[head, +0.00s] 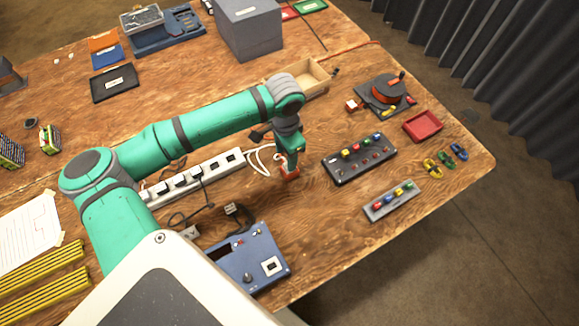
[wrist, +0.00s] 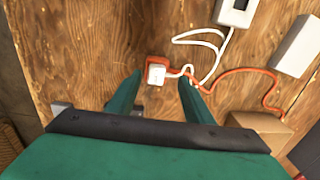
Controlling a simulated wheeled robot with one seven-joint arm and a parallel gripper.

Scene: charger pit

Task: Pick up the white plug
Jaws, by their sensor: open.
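The white plug (wrist: 156,74) lies on the wooden table in the wrist view, with a white cord (wrist: 200,42) running from its right side. An orange-red piece (wrist: 157,60) shows right behind the plug; I cannot tell whether they touch. My gripper (wrist: 160,78) is open, with one green finger on each side of the plug in the picture. Contact and height above the table cannot be told. In the head view my gripper (head: 291,165) is over the table beside the white cord loop (head: 262,157), and the plug is hidden or too small to make out.
A dark panel with coloured buttons (head: 358,158) is to the right. A blue device (head: 250,262) is nearer. An orange cable (wrist: 262,74) crosses right of the plug.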

